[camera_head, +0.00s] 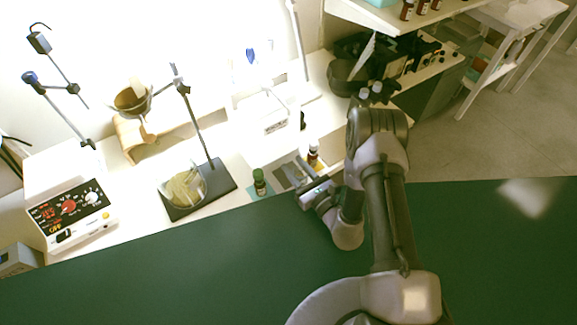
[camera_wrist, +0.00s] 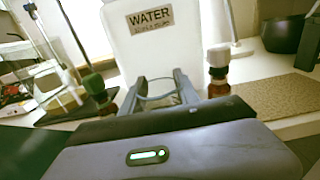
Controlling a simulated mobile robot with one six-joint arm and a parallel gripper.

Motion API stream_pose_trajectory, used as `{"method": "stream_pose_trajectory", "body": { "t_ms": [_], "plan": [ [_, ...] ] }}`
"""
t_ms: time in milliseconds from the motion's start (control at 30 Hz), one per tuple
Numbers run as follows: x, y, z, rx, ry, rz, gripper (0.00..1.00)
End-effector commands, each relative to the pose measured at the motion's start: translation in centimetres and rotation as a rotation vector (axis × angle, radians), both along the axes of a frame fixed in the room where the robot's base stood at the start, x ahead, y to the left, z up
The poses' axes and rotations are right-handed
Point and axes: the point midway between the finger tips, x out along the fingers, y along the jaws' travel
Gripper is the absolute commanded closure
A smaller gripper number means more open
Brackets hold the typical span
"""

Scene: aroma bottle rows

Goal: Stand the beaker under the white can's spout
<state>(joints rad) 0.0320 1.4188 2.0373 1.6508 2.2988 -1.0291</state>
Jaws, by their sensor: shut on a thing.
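The white can (camera_wrist: 140,60) with a WATER label stands straight ahead in the wrist view. In the head view the can (camera_head: 262,112) is pale and washed out beyond my gripper. I cannot make out its spout. My gripper (camera_wrist: 158,90) is shut on a clear glass beaker (camera_wrist: 158,99), whose rim shows between the two fingers in front of the can. In the head view my gripper (camera_head: 297,176) reaches over the bench edge, and the beaker is hard to make out there. Whether the beaker touches the bench is hidden.
A green-capped bottle (camera_head: 260,183) stands left of my gripper, and a white-capped amber bottle (camera_head: 313,154) stands beside it to the right. Further left are a stand with a dark base (camera_head: 221,180), a glass vessel (camera_head: 178,190) and a hotplate (camera_head: 70,212). A dark pot (camera_wrist: 283,34) is at right.

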Motion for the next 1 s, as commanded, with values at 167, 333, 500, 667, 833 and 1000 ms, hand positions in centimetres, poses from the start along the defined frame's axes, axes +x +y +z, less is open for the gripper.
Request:
{"method": "stream_pose_trajectory", "body": {
  "t_ms": [167, 333, 500, 667, 833, 1000],
  "plan": [
    [4.3, 2.9, -0.8, 0.0, -0.004, 0.001, 1.0],
    [5.6, 3.7, -1.6, 0.0, 0.001, -0.002, 1.0],
    [5.6, 3.6, -4.6, 0.001, 0.002, -0.003, 1.0],
    [5.6, 3.6, -4.2, 0.002, 0.001, -0.003, 1.0],
    [5.6, 3.6, -4.7, 0.002, 0.001, -0.003, 1.0],
    [5.6, 3.6, -4.5, 0.0, 0.001, -0.003, 0.41]
  ]
}}
